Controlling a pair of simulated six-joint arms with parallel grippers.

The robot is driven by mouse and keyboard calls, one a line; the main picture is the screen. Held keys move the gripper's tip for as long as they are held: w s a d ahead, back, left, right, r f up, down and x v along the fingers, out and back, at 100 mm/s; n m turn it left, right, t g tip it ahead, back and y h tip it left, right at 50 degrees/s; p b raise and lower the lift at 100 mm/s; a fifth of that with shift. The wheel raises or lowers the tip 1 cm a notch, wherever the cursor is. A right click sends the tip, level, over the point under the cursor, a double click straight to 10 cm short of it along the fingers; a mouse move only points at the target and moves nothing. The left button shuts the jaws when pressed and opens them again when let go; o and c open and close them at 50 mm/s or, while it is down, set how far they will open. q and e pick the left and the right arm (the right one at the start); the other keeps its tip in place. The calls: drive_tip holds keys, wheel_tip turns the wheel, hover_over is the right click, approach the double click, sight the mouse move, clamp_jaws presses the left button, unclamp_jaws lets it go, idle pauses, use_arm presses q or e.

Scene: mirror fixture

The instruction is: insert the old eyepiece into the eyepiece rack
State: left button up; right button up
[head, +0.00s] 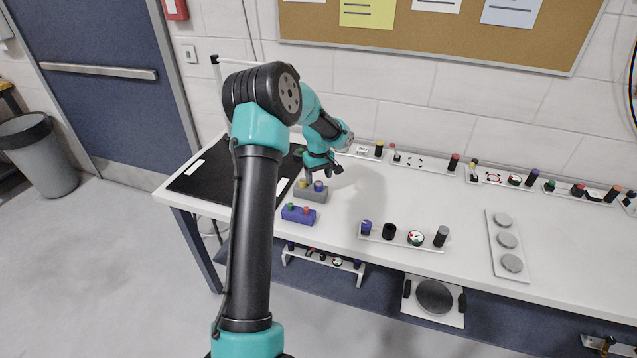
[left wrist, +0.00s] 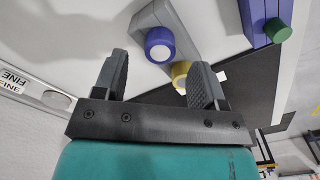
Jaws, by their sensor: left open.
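My left gripper (head: 323,172) is open and hangs just above a small grey block (head: 310,195) with a yellow cylinder (head: 303,183) and a blue cylinder (head: 319,186) standing on it. In the left wrist view, the open gripper (left wrist: 160,62) has the blue cylinder (left wrist: 160,42), with its white end, showing between its fingers. The yellow cylinder (left wrist: 181,74) is partly covered by one finger. Nothing is visibly held. I cannot tell which cylinder is the old eyepiece or which holder is the eyepiece rack. My right gripper is not in view.
A blue-purple block (head: 298,214) with green and red knobs stands in front. A white rack (head: 400,241) with several round parts lies to the right. A black mat (head: 215,178) covers the table's left end. More parts line the wall.

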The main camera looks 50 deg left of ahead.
sight(319, 184)
use_arm(q)
wheel_tip(319, 184, up, 14)
drive_tip(key=shift+f, duration=0.25)
drive_tip(key=shift+f, duration=0.1)
idle(0.8)
